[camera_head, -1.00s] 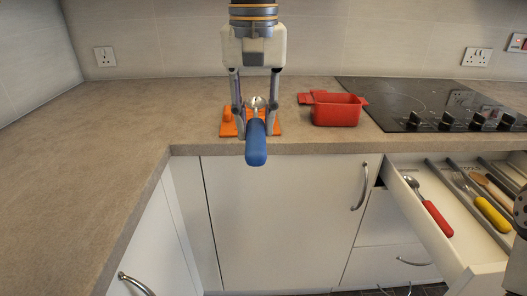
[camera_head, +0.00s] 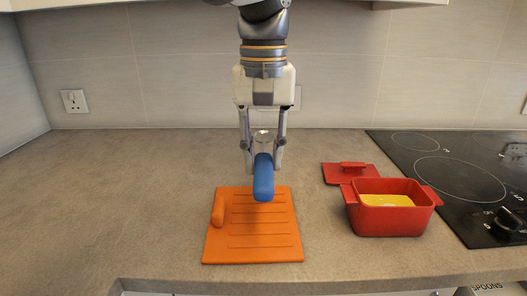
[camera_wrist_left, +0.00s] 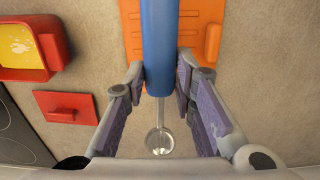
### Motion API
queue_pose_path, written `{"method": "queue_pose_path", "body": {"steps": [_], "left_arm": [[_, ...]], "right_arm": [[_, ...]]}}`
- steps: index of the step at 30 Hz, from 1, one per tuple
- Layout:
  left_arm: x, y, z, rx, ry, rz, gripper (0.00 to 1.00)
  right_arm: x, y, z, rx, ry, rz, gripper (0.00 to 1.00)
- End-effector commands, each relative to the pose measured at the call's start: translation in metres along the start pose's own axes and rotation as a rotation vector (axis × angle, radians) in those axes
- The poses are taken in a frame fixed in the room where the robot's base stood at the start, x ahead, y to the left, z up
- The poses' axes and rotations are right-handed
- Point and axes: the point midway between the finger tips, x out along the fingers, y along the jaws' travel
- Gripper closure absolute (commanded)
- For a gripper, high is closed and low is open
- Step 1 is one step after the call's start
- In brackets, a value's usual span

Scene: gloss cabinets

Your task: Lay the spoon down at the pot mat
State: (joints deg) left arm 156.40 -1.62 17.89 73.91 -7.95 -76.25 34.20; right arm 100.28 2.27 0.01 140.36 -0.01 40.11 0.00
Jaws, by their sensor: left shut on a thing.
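The spoon has a blue handle (camera_head: 263,182) and a shiny metal bowl (camera_head: 263,136). My left gripper (camera_head: 263,160) is shut on the spoon's handle. In the left wrist view the gripper (camera_wrist_left: 160,78) holds the blue handle (camera_wrist_left: 158,45), with the bowl (camera_wrist_left: 159,142) towards the wrist. The orange pot mat (camera_head: 252,247) lies flat on the counter, and the handle's end overlaps its back edge. The spoon looks held above it; the exact gap cannot be told. The mat also shows in the left wrist view (camera_wrist_left: 130,28), partly hidden by the spoon. My right gripper is out of view.
An orange rod-like piece (camera_head: 218,210) sits at the mat's left side. A red pot (camera_head: 388,220) with yellow contents stands to the right, its red lid (camera_head: 348,174) behind it. A black hob (camera_head: 450,170) is further right. The counter's left side (camera_head: 110,200) is clear.

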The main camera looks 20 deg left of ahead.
Motion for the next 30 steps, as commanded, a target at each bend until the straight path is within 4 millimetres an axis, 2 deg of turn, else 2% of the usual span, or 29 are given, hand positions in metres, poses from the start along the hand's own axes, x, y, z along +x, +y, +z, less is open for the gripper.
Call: {"method": "queue_pose_path", "body": {"steps": [7, 10, 24, 30], "left_arm": [[-0.001, 0.000, 0.001, 0.000, 0.001, 0.000, 1.00], [0.006, 0.000, 0.001, 0.000, -0.001, -0.001, 1.00], [0.075, 0.000, 0.001, -0.001, -0.002, 0.000, 1.00], [0.091, 0.000, 0.001, 0.000, 0.000, 0.000, 1.00]], "right_arm": [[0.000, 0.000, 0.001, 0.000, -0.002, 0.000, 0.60], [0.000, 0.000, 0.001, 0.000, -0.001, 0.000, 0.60], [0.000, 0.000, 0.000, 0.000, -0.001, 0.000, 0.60], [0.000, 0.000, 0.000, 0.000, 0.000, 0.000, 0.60]]}}
